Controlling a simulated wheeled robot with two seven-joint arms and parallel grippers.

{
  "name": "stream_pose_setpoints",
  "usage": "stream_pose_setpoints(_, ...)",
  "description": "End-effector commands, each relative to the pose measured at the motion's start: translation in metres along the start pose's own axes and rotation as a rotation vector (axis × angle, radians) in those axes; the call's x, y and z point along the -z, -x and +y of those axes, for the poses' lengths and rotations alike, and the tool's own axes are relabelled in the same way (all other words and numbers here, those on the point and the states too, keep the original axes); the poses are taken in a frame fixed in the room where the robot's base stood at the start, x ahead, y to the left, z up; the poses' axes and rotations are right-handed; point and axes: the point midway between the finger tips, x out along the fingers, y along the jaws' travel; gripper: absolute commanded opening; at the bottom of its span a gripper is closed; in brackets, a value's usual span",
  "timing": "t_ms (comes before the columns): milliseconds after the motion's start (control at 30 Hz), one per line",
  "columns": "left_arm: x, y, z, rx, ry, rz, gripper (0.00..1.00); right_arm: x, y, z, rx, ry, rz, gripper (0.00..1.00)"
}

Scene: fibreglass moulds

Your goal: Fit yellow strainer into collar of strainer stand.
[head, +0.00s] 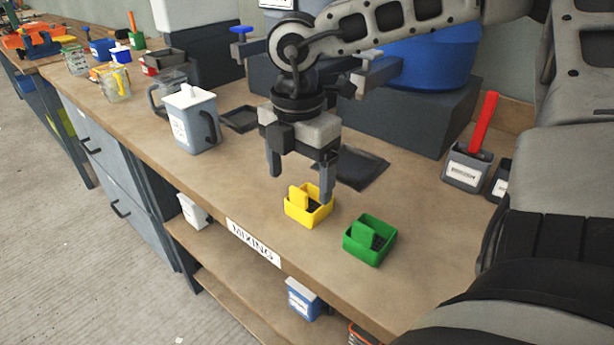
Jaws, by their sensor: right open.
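The yellow strainer (321,213) looks like a small square box with a raised tab on its left side and a dark inside. It sits upright on the bench near the front edge. My right gripper (300,184) points down just above and behind it, fingers apart, with nothing between them. Its right fingertip overlaps the strainer's back edge in the picture; I cannot tell whether they touch. A similar green box (371,243) sits to the right. I cannot pick out the strainer stand or its collar with certainty. My left gripper is not in view.
A lidded grey-white jug (192,122) stands left of the gripper. Dark flat trays (354,172) lie behind it. A grey holder (465,168) with a red handle stands at the right. Cups and a clear jar crowd the far left. The bench front (250,205) is clear.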

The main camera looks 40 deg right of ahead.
Motion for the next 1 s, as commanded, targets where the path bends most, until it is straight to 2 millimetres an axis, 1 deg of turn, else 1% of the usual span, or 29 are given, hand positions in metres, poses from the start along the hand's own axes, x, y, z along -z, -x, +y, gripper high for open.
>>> stream_pose_setpoints(100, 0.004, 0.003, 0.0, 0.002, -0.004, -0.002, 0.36, 0.004, -0.019, -0.003, 0.007, 0.001, 0.004, 0.83)
stream_pose_setpoints(233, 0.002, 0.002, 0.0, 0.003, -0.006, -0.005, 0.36, 0.004, -0.035, -0.002, 0.003, 0.0, 0.002, 0.83)
stream_pose_setpoints(333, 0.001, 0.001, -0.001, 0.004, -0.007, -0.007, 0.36, 0.004, -0.039, -0.002, 0.001, -0.001, 0.002, 0.83)
stream_pose_setpoints(533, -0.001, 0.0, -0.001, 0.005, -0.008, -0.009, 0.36, 0.004, -0.039, -0.002, -0.001, -0.001, 0.002, 0.83)
stream_pose_setpoints(567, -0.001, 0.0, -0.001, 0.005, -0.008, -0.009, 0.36, 0.004, -0.039, -0.002, 0.0, -0.001, 0.002, 0.74)
stream_pose_setpoints(600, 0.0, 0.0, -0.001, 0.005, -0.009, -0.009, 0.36, 0.004, -0.039, -0.002, 0.0, -0.001, 0.002, 0.63)
stream_pose_setpoints(667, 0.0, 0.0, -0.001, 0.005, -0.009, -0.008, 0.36, 0.004, -0.039, -0.002, 0.0, -0.001, 0.002, 0.47)
stream_pose_setpoints(700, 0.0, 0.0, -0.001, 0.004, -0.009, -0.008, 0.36, 0.004, -0.039, -0.002, 0.0, -0.001, 0.002, 0.35)
stream_pose_setpoints(1000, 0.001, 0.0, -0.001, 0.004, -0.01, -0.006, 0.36, 0.003, -0.038, -0.002, -0.001, -0.001, 0.001, 0.35)
